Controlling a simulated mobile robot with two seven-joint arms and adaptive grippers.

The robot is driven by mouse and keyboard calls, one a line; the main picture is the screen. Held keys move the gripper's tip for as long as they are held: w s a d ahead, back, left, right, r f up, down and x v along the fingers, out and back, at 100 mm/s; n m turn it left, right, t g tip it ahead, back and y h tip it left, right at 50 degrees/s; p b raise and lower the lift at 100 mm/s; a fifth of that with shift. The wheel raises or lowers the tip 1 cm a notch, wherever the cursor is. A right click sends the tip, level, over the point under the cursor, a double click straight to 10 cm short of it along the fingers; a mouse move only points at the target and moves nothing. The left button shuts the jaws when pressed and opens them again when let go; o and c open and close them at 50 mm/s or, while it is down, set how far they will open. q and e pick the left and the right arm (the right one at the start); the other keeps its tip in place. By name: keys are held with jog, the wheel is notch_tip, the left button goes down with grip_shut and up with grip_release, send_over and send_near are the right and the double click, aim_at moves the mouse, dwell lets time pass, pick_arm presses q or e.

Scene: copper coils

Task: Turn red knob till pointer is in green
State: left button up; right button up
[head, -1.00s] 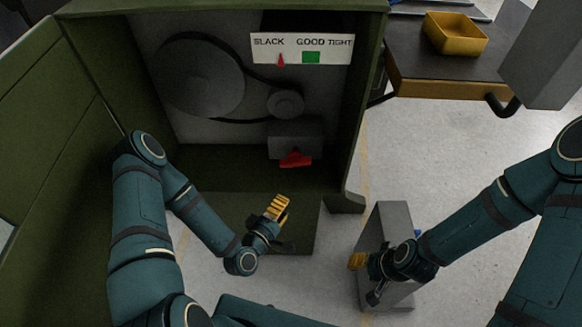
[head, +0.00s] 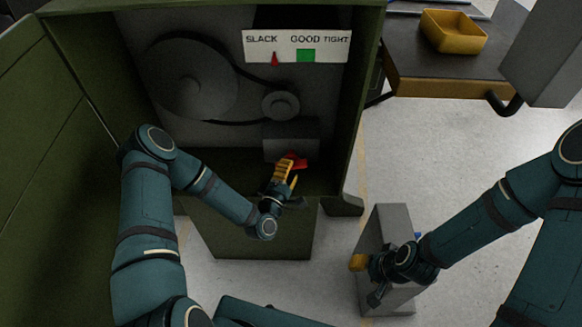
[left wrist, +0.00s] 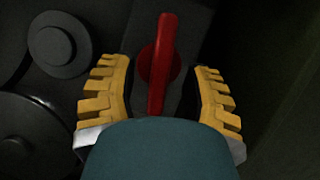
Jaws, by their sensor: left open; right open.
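The red knob (head: 296,161) is on a grey block low inside the green cabinet. In the left wrist view the knob (left wrist: 160,65) is a red bar on a round base, standing upright in the picture. My left gripper (head: 288,170) is open at the knob; its yellow fingers (left wrist: 160,90) stand one on each side, with gaps. In the head view the fingers partly cover the knob. My right gripper (head: 362,278) is open and empty, away from the cabinet.
A large pulley (head: 190,80) and a small pulley (head: 281,104) with a black belt sit left of and above the knob. A grey box (head: 385,225) stands near my right gripper. A yellow tray (head: 454,32) is on a table at the upper right.

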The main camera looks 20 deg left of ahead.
pick_arm(q)
jog(key=shift+w+d, duration=0.1)
jog(key=shift+w, duration=0.85)
grip_shut()
jog(key=shift+r, duration=0.1)
